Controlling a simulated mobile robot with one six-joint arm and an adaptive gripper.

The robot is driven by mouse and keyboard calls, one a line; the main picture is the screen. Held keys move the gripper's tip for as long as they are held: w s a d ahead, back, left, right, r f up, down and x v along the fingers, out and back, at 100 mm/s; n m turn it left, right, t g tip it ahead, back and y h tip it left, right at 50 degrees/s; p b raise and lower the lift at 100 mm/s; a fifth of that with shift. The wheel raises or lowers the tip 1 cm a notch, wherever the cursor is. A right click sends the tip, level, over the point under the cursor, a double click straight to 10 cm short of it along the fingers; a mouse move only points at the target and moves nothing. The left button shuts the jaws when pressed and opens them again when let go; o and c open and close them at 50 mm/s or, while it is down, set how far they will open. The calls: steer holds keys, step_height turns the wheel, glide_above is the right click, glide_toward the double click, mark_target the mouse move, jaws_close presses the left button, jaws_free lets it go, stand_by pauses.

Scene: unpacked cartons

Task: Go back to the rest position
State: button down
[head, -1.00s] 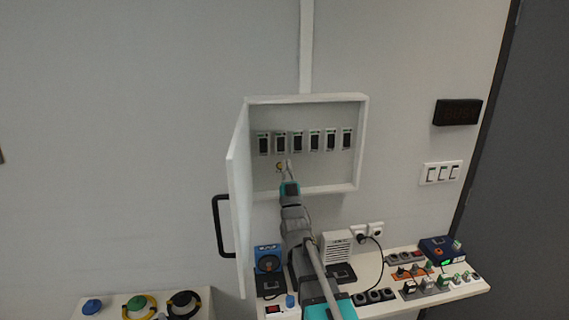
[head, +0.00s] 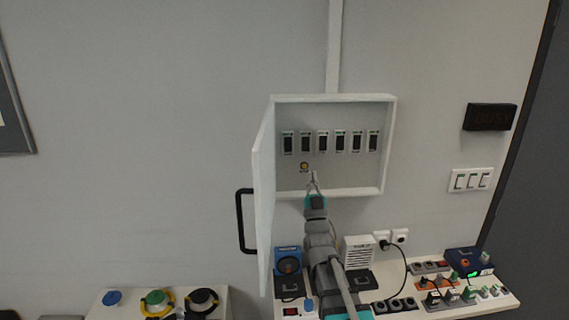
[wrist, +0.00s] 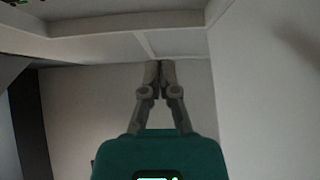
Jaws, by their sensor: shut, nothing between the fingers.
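My gripper (head: 314,178) is in front of the lower part of an open white wall cabinet (head: 390,150), just below a small round yellow-rimmed knob (head: 304,167). In the wrist view my gripper (wrist: 159,66) has its two fingers together with nothing between them. The cabinet holds a row of several dark breaker switches (head: 322,141). Its door (head: 263,200) stands open on the left, with a black handle (head: 240,222). My arm reaches up from below and hides part of the table behind it.
A white table (head: 425,306) below carries a blue device (head: 288,262), a white speaker box (head: 358,251) and several switches. Another table at lower left holds round buttons (head: 154,297). A dark display (head: 490,117) and wall switches (head: 471,180) are at right.

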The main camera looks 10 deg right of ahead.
step_height(320, 180, down, 22)
steer(key=a+g, duration=0.1)
steer(key=g, duration=1.4)
steer(key=s+f+g, duration=0.5)
steer(key=s+g, duration=0.1)
steer(key=s, duration=0.5)
steer(key=s+a+f+g+y, duration=0.1)
steer(key=s+f+g, duration=0.4)
steer(key=s, duration=0.5)
steer(key=shift+s+g, duration=0.35)
steer(key=shift+g, duration=0.35)
steer(key=shift+f, duration=0.1)
